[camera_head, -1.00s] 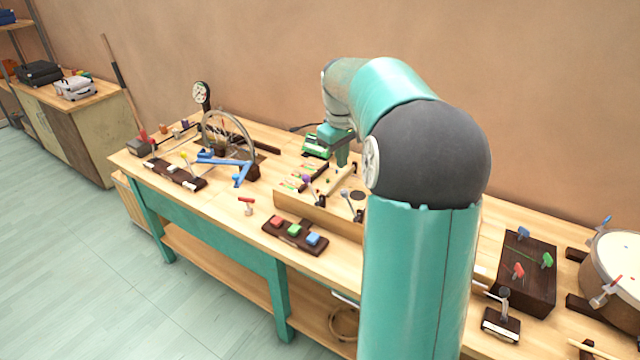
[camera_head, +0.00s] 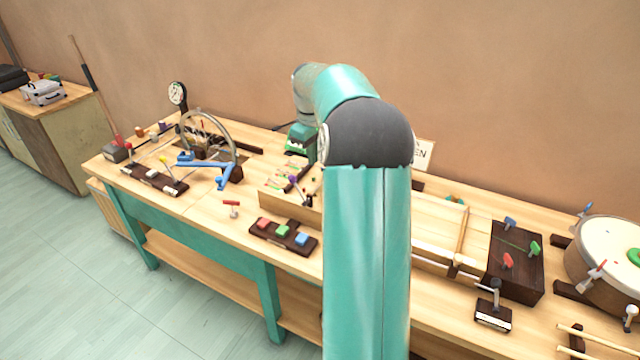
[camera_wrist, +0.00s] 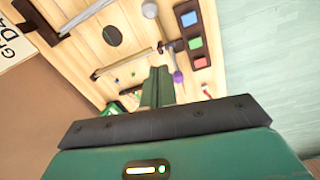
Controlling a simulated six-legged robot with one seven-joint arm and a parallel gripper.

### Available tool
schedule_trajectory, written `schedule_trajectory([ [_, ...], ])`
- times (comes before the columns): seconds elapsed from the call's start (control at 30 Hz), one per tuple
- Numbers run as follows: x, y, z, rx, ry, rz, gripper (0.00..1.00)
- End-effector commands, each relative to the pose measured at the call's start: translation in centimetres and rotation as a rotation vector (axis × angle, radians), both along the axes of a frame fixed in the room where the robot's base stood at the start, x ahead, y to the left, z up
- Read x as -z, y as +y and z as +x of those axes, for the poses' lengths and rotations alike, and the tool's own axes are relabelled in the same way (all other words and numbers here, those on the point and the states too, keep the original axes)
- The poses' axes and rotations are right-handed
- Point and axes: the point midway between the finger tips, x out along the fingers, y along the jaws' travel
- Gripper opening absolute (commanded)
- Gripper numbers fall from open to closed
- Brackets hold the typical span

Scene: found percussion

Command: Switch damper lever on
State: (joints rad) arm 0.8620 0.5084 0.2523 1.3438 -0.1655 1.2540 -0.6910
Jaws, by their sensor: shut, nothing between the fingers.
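No readable label shows which lever is the damper lever. A purple-knobbed lever (camera_head: 293,181) stands on a light wooden box (camera_head: 290,205) mid-bench. In the wrist view its purple knob (camera_wrist: 178,77) is just right of my gripper's fingers. A grey-knobbed lever (camera_wrist: 149,10) shows at the top of the wrist view, beside the box's dark round hole (camera_wrist: 114,36). My gripper (camera_wrist: 158,72) is shut and empty, its dark green fingers pointing over the box; contact cannot be judged. In the head view my arm hides the fingers and part of the box.
A dark block with red, green and blue buttons (camera_head: 283,237) lies in front of the box. A wheel with a blue frame (camera_head: 208,160) stands left. A dark box with coloured pegs (camera_head: 515,262) and a drum (camera_head: 606,255) stand right. A sign (camera_head: 424,154) stands behind my arm.

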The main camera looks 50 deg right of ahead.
Motion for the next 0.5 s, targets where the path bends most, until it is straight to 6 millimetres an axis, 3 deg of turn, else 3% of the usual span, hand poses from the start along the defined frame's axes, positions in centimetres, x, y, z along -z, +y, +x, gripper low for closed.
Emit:
schedule_trajectory([
  [0.23, 1.3, 0.0, 0.1, -0.001, 0.001, 0.002, 0.0],
  [0.5, 6.3, -0.1, 0.4, -0.003, 0.003, 0.004, 0.0],
])
